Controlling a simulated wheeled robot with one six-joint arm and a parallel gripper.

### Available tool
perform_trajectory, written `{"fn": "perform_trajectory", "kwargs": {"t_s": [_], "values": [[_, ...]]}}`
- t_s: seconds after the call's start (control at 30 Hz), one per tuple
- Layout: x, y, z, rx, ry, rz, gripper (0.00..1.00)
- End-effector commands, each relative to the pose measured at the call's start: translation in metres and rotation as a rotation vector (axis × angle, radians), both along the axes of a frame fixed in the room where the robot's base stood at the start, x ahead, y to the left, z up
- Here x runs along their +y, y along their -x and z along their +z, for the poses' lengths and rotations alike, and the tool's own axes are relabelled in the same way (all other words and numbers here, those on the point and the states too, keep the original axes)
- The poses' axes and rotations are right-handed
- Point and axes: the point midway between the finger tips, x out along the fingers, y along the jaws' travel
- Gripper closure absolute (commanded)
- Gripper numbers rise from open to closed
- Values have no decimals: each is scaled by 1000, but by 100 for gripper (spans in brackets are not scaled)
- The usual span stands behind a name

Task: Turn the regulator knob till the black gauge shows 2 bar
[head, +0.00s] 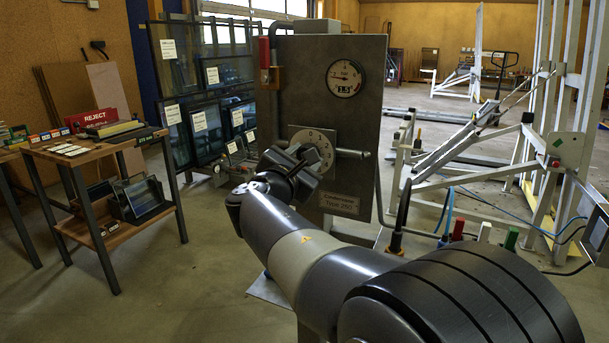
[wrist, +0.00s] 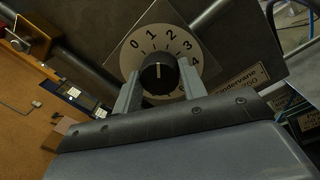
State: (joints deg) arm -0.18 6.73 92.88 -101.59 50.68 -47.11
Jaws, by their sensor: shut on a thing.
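The regulator knob (wrist: 159,73) is dark and round, on a pale dial (wrist: 151,40) with printed numbers, 0 to 4 readable along its top. My gripper (wrist: 160,82) has one finger on each side of the knob and is shut on it. The knob's pointer setting is too small to read surely. In the head view the dial (head: 325,143) shows behind my gripper (head: 303,163), which hides the knob. A round pale gauge (head: 345,79) with a dark rim sits higher on the grey panel (head: 311,52). Its needle is too small to read surely.
A pipe (head: 352,153) runs out right of the dial. A plate reading "Cindervane Type 250" (head: 339,202) sits below. A red-handled part (head: 265,54) is at the panel's left edge. A wooden bench (head: 95,146) stands left; a white frame (head: 545,130) stands right.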

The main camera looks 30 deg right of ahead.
Motion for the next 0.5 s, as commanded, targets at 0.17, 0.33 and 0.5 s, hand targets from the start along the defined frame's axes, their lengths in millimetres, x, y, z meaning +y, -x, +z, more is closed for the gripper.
{"fn": "perform_trajectory", "kwargs": {"t_s": [0.17,0.33,0.5], "values": [[0,0,-5,-102,-79,1,83],[0,0,-3,-171,-133,1,83],[0,0,-2,-212,-165,1,83]]}}
